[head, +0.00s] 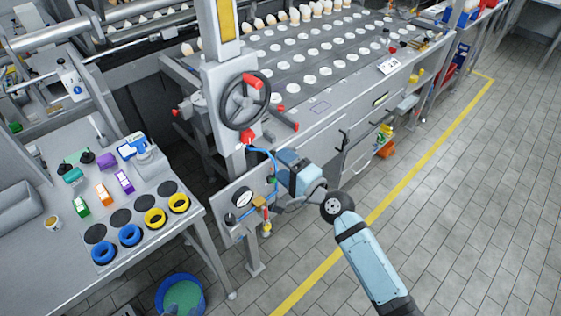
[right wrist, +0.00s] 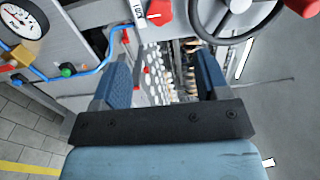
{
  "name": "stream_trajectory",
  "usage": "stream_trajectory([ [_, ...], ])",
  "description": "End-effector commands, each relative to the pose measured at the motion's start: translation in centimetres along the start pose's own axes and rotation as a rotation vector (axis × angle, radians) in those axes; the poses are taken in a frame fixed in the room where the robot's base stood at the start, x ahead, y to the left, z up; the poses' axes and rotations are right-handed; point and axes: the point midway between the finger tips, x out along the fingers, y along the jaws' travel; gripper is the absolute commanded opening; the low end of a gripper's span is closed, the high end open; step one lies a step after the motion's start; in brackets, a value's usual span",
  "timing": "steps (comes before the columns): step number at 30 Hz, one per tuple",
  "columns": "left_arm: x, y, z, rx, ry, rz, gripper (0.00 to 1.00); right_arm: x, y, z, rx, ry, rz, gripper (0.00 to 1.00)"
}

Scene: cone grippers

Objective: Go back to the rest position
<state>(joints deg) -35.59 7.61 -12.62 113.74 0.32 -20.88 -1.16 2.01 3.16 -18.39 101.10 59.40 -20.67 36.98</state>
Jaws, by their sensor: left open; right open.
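My right gripper (head: 284,178) is in front of the machine's lower panel, just below and right of the handwheel (head: 245,100). Its arm comes in from the lower right. In the right wrist view the two blue fingers of my right gripper (right wrist: 162,78) stand wide apart with nothing between them. Behind them are the machine's front and the handwheel (right wrist: 228,12). I cannot tell whether the gripper touches the blue hose (head: 262,152) near it. My left gripper is not in view.
A pressure gauge (head: 242,197) and fittings sit on the panel beside my right gripper. A bench (head: 150,250) with blue and yellow rings stands at left; a blue bucket (head: 180,295) is on the floor. Open tiled floor (head: 470,200) lies to the right.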

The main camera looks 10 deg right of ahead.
Motion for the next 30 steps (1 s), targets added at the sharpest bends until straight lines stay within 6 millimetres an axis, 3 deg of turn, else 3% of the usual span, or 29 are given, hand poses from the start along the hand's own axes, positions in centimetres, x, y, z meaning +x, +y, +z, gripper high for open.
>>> stream_trajectory([
  [11, 0.0, 0.1, -0.1, -0.001, 0.000, 0.002, 0.43, -0.1, 0.1, 0.0, -0.003, 0.001, 0.002, 0.68],
  [14, 0.0, 0.1, -0.1, -0.001, 0.001, 0.002, 0.43, -1.2, 1.6, 0.2, -0.060, 0.013, 0.034, 0.68],
  [17, 0.0, 0.1, -0.1, -0.001, 0.001, 0.002, 0.43, -4.3, 5.1, 0.8, -0.220, 0.038, 0.120, 0.68],
  [21, 0.0, 0.1, -0.1, -0.001, 0.002, 0.002, 0.43, -11.7, 11.3, 2.1, -0.585, 0.046, 0.313, 0.68],
  [24, 0.0, 0.1, -0.1, -0.001, 0.002, 0.002, 0.43, -17.3, 14.8, 3.2, -0.858, 0.009, 0.455, 0.68],
  [27, 0.0, 0.1, -0.1, -0.001, 0.002, 0.002, 0.43, -22.1, 17.1, 4.2, -1.093, -0.051, 0.572, 0.68],
  [30, 0.0, 0.1, -0.1, -0.001, 0.002, 0.002, 0.43, -25.7, 18.3, 4.9, -1.266, -0.112, 0.653, 0.68],
])
